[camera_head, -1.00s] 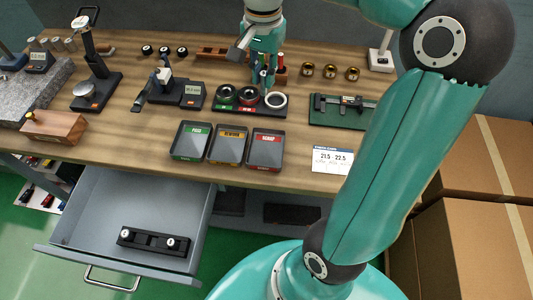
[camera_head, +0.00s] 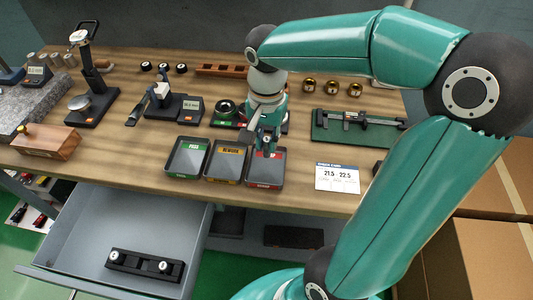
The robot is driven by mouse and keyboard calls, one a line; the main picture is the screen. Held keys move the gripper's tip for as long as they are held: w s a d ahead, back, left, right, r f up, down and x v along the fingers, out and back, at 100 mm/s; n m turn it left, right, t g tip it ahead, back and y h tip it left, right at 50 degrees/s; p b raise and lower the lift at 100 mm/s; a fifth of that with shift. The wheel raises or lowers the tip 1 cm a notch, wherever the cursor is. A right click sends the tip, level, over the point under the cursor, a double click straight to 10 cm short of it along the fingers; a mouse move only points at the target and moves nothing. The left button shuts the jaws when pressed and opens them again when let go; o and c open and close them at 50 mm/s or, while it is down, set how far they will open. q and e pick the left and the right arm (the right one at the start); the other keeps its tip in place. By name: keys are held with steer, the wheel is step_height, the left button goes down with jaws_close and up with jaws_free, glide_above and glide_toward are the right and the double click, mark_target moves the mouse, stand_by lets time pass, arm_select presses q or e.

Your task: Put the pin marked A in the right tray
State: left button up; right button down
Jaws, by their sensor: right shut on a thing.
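My right gripper (camera_head: 266,149) points down above the red-labelled tray (camera_head: 264,170), at its back part. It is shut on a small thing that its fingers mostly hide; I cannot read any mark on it. To the left of that tray stand the yellow-labelled tray (camera_head: 224,166) and the green-labelled tray (camera_head: 187,158). All three trays look empty where I can see into them. I cannot make out a letter A anywhere. My left gripper is not in view.
A black holder with two white-topped pieces (camera_head: 145,265) lies in the open drawer (camera_head: 90,235). A card (camera_head: 337,177) reads 21.5 and 22.5. Behind the trays are a ring stand (camera_head: 226,107), partly hidden, and a caliper on a green mat (camera_head: 330,133).

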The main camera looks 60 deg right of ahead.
mark_target(267, 156)
steer(key=shift+f, duration=2.55)
steer(key=shift+f+b, duration=0.15)
steer(key=shift+b, duration=0.15)
steer(key=c, duration=1.1)
jaws_free()
step_height(267, 156, up, 12)
steer(key=shift+r+p, duration=0.2)
steer(key=shift+p, duration=0.45)
steer(key=shift+f, duration=0.1)
